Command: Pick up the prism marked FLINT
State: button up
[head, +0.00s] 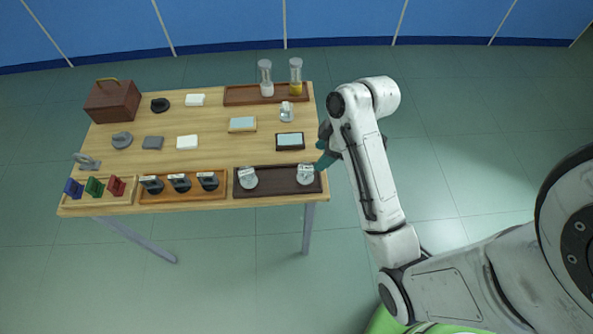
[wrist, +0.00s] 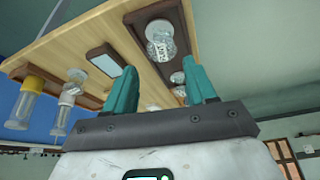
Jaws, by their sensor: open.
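Two clear glass pieces with white labels stand on a dark tray (head: 276,188) at the table's front right: a left one (head: 248,178) and a right one (head: 305,175). The labels are too small to read in the head view, so I cannot tell which is marked FLINT. My gripper (head: 325,152) is at the table's right edge, close to the right glass piece. In the wrist view my gripper (wrist: 163,75) has its teal fingers apart with nothing held. A labelled glass piece (wrist: 160,46) shows beyond the fingertips, its lettering unclear.
Red, green and blue pieces stand in a tray (head: 97,204) at front left, beside several dark labelled pieces in a brown tray (head: 183,192). Two tall jars (head: 265,78) (head: 296,77) stand at back right. A brown box (head: 112,101) is at back left.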

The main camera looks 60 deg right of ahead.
aim_at(308, 168)
jog(key=p+x, duration=0.1)
jog(key=x, duration=0.9)
jog(key=shift+w, duration=0.1)
jog(key=c, duration=0.7)
